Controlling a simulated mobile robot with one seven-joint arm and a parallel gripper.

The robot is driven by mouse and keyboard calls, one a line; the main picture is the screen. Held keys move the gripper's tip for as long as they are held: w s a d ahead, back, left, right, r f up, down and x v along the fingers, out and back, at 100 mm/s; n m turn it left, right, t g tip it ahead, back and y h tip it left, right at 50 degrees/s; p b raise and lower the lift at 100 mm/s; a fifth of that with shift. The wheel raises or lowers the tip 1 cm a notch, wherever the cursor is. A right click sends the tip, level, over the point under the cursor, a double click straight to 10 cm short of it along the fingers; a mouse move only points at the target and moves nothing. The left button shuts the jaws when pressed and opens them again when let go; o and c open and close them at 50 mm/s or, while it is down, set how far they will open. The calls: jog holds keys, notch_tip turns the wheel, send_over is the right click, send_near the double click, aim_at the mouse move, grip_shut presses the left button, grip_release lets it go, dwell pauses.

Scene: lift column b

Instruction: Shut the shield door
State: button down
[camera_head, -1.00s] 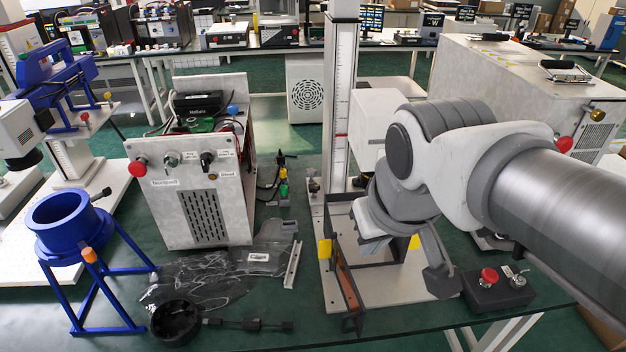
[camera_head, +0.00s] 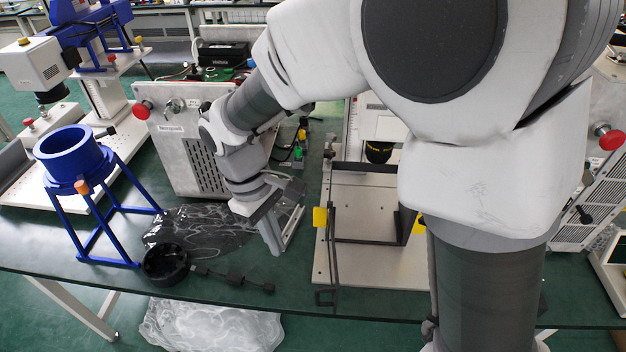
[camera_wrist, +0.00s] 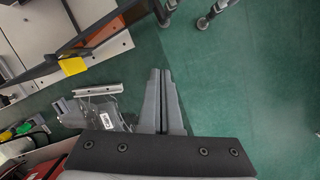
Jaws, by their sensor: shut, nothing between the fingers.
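The shield door (camera_head: 333,240) shows nearly edge-on in the head view, as a thin dark panel at the left side of the dark frame on the lift column's pale base. It stands open, swung out toward the table's front edge, with a small square handle (camera_head: 326,297) at its near end. In the wrist view the door (camera_wrist: 103,33) runs up and right, with a brownish face. My gripper (camera_head: 272,242) is shut and empty, pointing down left of the door, apart from it. Its closed fingers (camera_wrist: 160,73) show in the wrist view. My arm hides part of the frame's right side.
Yellow tabs (camera_head: 320,217) mark the frame. Left of my gripper lie a crumpled clear sheet (camera_head: 205,232), a black ring (camera_head: 165,264) and a dark rod (camera_head: 235,280). A blue stand (camera_head: 75,165) is farther left. A panelled box (camera_head: 185,135) stands behind.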

jog(key=s+d+f+b, duration=0.1)
jog(key=s+d+f, duration=0.2)
jog(key=f, duration=0.7)
jog(key=shift+s+d+b, duration=0.15)
jog(key=shift+d+b, duration=0.25)
jog(key=shift+d, duration=0.8)
